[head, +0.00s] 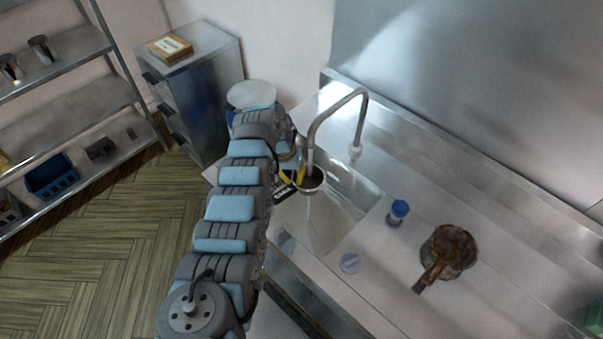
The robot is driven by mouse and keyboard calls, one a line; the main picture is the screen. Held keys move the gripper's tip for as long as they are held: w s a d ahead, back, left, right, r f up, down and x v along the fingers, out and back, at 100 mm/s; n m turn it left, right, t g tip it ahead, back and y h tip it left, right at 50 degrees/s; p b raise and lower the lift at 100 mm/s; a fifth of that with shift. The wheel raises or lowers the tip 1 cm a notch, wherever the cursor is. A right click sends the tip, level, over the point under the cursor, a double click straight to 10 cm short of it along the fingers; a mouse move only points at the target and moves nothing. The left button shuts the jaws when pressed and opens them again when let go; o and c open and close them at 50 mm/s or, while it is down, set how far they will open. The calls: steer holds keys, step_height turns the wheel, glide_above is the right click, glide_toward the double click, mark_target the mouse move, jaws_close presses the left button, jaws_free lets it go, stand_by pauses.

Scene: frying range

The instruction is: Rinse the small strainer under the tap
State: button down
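The small strainer (313,183) shows as a dark round bowl with a bright metal rim, over the sink basin (325,215). The fingertips and the strainer's handle are small and partly hidden by my wrist. A faint pale streak runs below the strainer; I cannot tell whether it is water or a reflection.
A brown, stained pan (452,249) and a blue-capped container (398,212) stand on the steel counter right of the sink. A round blue-grey disc (349,262) lies near the front edge. A drawer cabinet (193,95) and a shelf rack (65,120) stand left, beyond clear floor.

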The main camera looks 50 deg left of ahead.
mark_target(294, 189)
steer(key=shift+s+d+r+p, duration=0.25)
steer(key=shift+d+p, duration=0.1)
steer(key=shift+p, duration=0.7)
steer(key=s+d+p, duration=0.1)
steer(key=p, duration=0.1)
steer(key=shift+p, duration=0.35)
steer(key=shift+s+d+p, duration=0.1)
steer(key=shift+d+p, duration=0.05)
steer(key=shift+p, duration=0.4)
steer(key=shift+s+d+f, duration=0.1)
steer(key=shift+d+f, duration=0.05)
steer(key=shift+f, duration=0.05)
steer(key=shift+s+d+p, duration=0.3)
steer(key=shift+s+d, duration=0.15)
steer(key=shift+d, duration=0.1)
steer(key=shift+s+d, duration=0.35)
steer(key=shift+s, duration=0.1)
